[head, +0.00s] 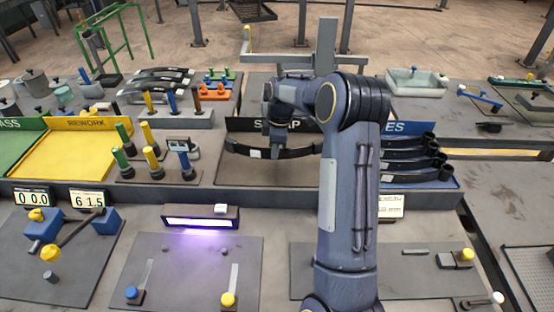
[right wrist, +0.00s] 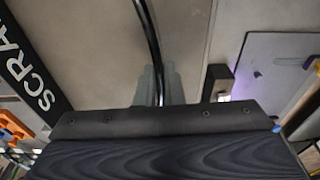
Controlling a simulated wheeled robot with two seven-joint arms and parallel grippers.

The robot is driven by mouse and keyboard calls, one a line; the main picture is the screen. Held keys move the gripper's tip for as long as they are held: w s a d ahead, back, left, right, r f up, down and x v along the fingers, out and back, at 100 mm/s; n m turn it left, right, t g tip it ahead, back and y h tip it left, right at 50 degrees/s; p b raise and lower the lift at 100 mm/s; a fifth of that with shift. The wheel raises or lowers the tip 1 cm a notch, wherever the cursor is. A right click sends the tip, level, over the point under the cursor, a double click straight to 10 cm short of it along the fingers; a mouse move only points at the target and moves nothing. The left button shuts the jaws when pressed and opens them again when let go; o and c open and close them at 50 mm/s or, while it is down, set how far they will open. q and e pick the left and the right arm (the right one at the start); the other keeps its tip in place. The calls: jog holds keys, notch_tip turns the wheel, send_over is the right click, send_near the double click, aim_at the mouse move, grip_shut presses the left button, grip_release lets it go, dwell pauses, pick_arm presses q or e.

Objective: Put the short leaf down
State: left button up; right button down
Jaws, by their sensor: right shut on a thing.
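In the right wrist view the leaf (right wrist: 149,35) runs upward as a thin, glossy black strip from between the grey fingers (right wrist: 157,88). I cannot tell whether the leaf touches the grey surface below. My left gripper is not in view.
Left of the bay stand several green, yellow and blue-capped posts (head: 152,160) and the yellow REWORK tray (head: 85,148). Right of my arm, several dark leaves (head: 410,160) lie in a blue-fronted bay. A lit lamp box (head: 200,217) stands in front. Grey surface around the leaf looks clear.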

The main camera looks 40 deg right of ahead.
jog(key=shift+w+d+f, duration=0.25)
jog(key=shift+d+f, duration=0.25)
jog(key=shift+d+f+b, duration=0.15)
jog(key=shift+f+b, duration=1.05)
jog(key=shift+f, duration=0.5)
jog(key=shift+f, duration=0.2)
jog(key=c, duration=1.5)
grip_release()
jog(key=shift+c, duration=0.2)
